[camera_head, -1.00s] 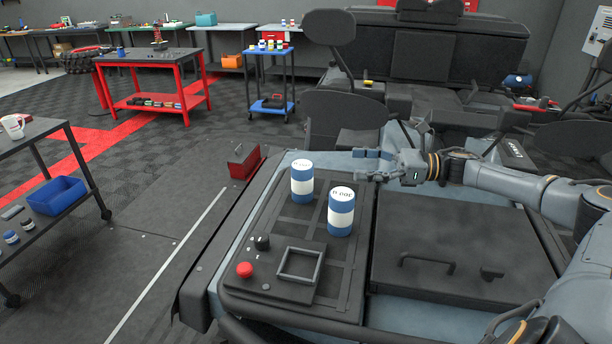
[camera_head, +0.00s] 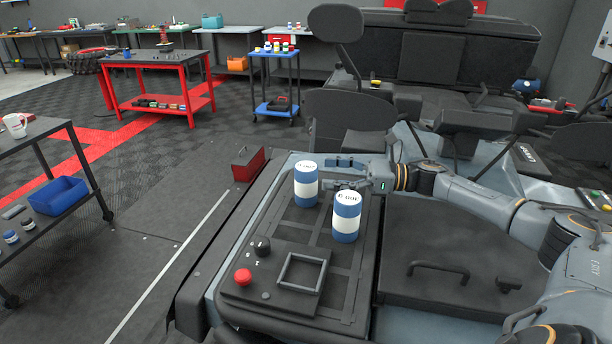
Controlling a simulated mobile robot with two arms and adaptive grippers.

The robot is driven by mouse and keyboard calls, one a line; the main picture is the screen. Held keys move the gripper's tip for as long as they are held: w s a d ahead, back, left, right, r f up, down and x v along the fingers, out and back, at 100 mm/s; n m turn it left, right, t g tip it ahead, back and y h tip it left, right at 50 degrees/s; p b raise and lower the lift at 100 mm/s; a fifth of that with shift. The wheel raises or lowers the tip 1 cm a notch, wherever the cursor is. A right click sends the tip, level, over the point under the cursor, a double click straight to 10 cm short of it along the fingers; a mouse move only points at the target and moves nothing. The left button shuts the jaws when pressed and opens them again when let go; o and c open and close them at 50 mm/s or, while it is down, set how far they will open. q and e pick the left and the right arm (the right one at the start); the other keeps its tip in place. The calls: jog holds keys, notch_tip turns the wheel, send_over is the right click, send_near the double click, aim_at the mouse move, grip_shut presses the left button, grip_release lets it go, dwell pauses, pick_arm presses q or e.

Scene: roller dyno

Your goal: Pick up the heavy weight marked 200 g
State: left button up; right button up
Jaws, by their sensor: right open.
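Two blue-and-white cylindrical weights stand upright on the dark panel of the vehicle. The rear weight (camera_head: 306,184) is on the left and the front weight (camera_head: 346,216) is nearer and to the right. Each has small printing on its white top, too small to read surely, so I cannot tell which is marked 200 g. My right gripper (camera_head: 334,173) comes in from the right, behind the front weight. Its fingers are open and point left at the rear weight, close to its right side. Whether they touch it is unclear. My left gripper is not in view.
The dark panel (camera_head: 335,302) also carries a square black frame (camera_head: 302,272), a red button (camera_head: 243,276) and a black knob (camera_head: 262,246). A lid with a handle (camera_head: 438,268) lies to the right. A red box (camera_head: 248,164) stands beyond the panel's left edge.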

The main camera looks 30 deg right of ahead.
aim_at(307, 166)
jog(key=shift+w+a, duration=0.25)
jog(key=p+x, duration=0.3)
jog(key=x, duration=0.2)
jog(key=shift+r, duration=0.2)
jog(key=shift+w+a+f, duration=0.1)
jog(key=shift+w, duration=0.1)
jog(key=c, duration=1.4)
